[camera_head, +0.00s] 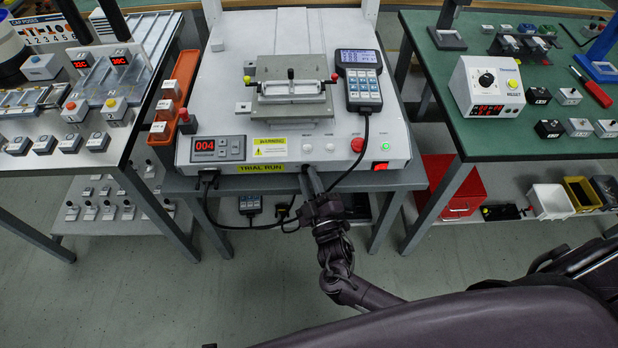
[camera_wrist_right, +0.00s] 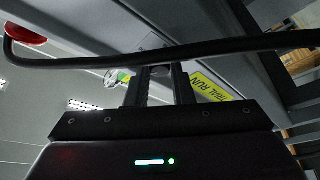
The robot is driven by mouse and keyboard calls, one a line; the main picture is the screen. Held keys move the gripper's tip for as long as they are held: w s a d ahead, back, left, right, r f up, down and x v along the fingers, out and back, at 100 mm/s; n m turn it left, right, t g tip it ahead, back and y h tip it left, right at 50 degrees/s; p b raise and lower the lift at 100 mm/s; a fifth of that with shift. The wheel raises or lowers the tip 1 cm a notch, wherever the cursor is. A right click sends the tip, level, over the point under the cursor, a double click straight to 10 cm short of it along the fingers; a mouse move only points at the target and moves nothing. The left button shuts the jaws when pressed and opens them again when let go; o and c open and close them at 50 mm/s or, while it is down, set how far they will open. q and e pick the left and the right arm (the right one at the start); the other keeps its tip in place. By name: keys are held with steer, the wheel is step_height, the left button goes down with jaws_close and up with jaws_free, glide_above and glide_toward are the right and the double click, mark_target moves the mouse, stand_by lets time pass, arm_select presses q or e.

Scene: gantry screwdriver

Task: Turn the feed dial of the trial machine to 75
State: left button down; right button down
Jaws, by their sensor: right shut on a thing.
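The trial machine (camera_head: 230,90) is a white unit with a yellow TRIAL RUN label (camera_head: 261,168) on its front. Its red display (camera_head: 204,146) reads 004. My right gripper (camera_head: 307,172) is at the machine's front edge, just right of that label. In the right wrist view its two fingers (camera_wrist_right: 160,75) are closed around a small dark round knob (camera_wrist_right: 160,71), which looks like the feed dial. The fingers hide most of the knob, and I cannot read any scale or pointer on it. My left gripper is not in view.
A black cable (camera_wrist_right: 210,50) crosses just in front of my right fingers; it hangs from the hand-held pendant (camera_head: 362,88). A red push button (camera_head: 357,145) and a lit red switch (camera_head: 380,166) sit to the right. A green bench (camera_head: 500,135) stands at the right.

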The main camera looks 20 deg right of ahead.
steer(key=c, duration=1.3)
jaws_free()
steer(key=shift+o, duration=0.2)
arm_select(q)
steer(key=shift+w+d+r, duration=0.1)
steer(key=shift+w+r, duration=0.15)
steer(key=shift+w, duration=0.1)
arm_select(e)
steer(key=v, duration=0.7)
steer(key=shift+s, duration=0.35)
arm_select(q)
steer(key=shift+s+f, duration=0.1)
arm_select(e)
steer(key=shift+f, duration=0.15)
